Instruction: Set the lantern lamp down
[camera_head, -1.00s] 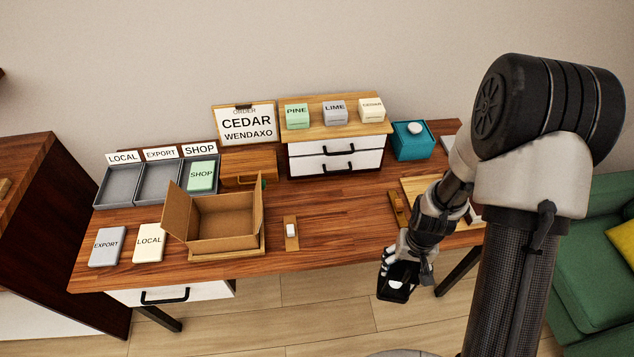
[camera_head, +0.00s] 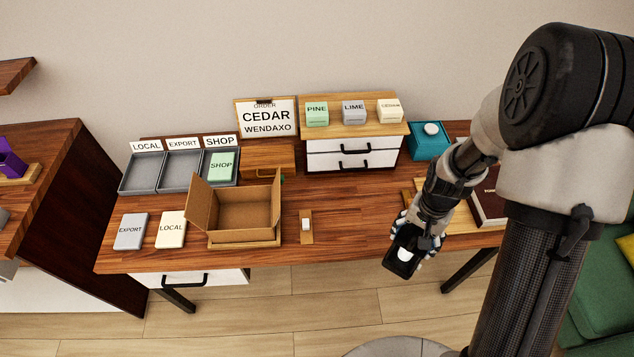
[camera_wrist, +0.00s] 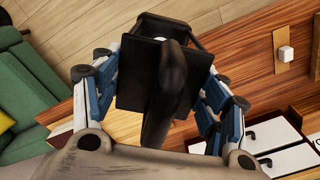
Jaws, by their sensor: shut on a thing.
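My gripper (camera_head: 408,240) is shut on the lantern lamp (camera_head: 402,264), a black-framed lantern with a white light inside. The lamp hangs tilted in front of the desk's front edge, over the floor. In the wrist view the lamp (camera_wrist: 140,75) sits between my gripper's blue-padded fingers (camera_wrist: 150,85), and its dark curved handle crosses the middle. The wooden desk (camera_head: 345,215) lies behind and to the left of the lamp.
An open cardboard box (camera_head: 245,215), a small wooden plate with a white block (camera_head: 306,225), and grey trays (camera_head: 142,173) stand on the desk. A teal box (camera_head: 428,146) and a dark book (camera_head: 487,204) are at the right. The desk's front middle is clear.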

